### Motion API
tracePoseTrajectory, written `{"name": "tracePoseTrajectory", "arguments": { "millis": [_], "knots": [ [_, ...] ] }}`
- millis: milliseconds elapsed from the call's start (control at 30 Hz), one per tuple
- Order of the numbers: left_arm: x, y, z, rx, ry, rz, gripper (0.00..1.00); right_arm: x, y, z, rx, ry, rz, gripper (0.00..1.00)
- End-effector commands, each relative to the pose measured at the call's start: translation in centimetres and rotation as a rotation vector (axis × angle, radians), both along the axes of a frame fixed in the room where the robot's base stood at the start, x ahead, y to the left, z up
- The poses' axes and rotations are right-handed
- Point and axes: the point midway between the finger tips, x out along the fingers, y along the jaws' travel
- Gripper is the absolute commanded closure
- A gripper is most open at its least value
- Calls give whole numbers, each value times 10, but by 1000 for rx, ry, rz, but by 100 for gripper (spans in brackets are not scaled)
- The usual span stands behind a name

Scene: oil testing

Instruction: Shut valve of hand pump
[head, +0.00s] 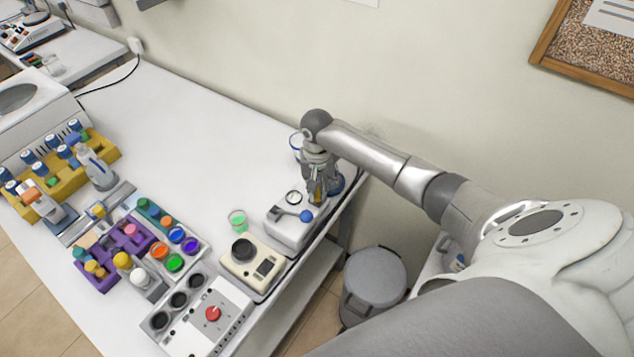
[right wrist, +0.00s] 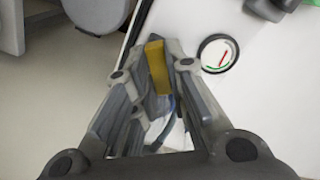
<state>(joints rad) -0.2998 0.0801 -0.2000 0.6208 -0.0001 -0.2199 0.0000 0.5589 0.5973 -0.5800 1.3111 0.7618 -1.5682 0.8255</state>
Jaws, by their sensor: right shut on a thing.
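The hand pump (head: 283,232) is a white box near the right edge of the table, with a round gauge (head: 293,197) and a lever with a blue knob (head: 306,216). Its gauge also shows in the right wrist view (right wrist: 217,53), with a red needle. My right gripper (head: 318,194) points down at the far end of the pump. Its fingers (right wrist: 160,85) are shut on the yellow valve handle (right wrist: 156,62), which shows between the fingertips. The valve's base is hidden by the fingers. My left gripper is not in view.
A beige device (head: 252,264) with a black knob and a small green beaker (head: 237,219) stand close to the pump. Racks and bottles fill the left side. A grey round bin (head: 374,284) stands on the floor by the table. The table's far middle is clear.

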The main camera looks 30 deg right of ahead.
Motion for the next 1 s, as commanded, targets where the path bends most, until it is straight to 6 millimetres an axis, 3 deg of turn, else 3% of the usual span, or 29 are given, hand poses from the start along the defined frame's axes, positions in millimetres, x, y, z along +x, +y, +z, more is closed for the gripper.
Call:
{"name": "tracePoseTrajectory", "arguments": {
  "millis": [500,1000],
  "knots": [
    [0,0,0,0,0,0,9,1,0,2,0,-4,-456,100],
    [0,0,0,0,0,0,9,2,-1,2,-2,-7,-657,100]
  ]
}}
